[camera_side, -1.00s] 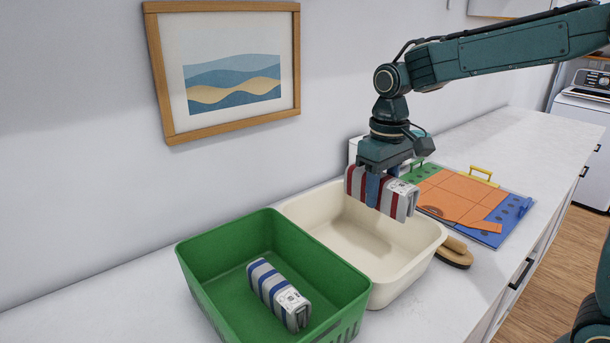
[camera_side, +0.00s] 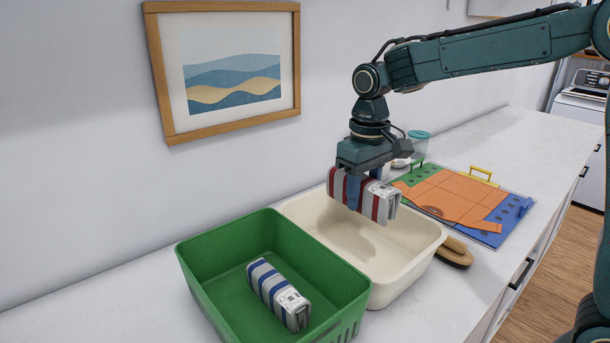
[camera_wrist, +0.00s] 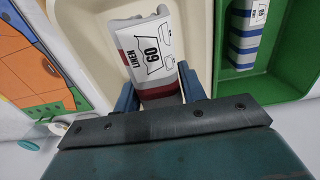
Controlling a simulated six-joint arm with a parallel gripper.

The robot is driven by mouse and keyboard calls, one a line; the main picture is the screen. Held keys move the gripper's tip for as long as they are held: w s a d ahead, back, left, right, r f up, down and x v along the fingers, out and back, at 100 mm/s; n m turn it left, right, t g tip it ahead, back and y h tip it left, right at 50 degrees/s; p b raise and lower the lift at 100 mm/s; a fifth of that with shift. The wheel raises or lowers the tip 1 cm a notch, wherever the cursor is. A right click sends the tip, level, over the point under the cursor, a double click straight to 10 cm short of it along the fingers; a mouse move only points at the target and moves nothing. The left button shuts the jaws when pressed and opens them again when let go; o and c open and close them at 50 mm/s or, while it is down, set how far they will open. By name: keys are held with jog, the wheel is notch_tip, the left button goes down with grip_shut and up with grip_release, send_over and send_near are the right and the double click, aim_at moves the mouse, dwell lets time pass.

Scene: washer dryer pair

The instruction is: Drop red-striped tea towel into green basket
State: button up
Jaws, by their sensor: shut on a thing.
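The red-striped tea towel (camera_side: 376,201) is a rolled white bundle with dark red bands. My gripper (camera_side: 352,188) is shut on it and holds it above the cream tub (camera_side: 420,262). The green basket (camera_side: 205,296) stands left of the cream tub in the side view. A blue-striped towel (camera_side: 279,295) lies inside the basket. The basket also shows at the right of the wrist view (camera_wrist: 292,60).
An orange, green and blue folding board (camera_side: 455,200) lies on the counter behind the tub. A brush (camera_side: 455,252) lies beside the tub's right side. A clear jar with a teal lid (camera_side: 418,143) stands farther back. A framed picture (camera_side: 225,75) hangs on the wall.

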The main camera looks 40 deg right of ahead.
jog(key=w+a, duration=0.2)
jog(key=a, duration=1.6)
jog(key=shift+w+a+f, duration=0.2)
jog(key=shift+f, duration=0.05)
jog(key=shift+f, duration=0.2)
jog(key=shift+f, duration=2.8)
jog(key=o, duration=0.8)
jog(key=shift+o, duration=0.2)
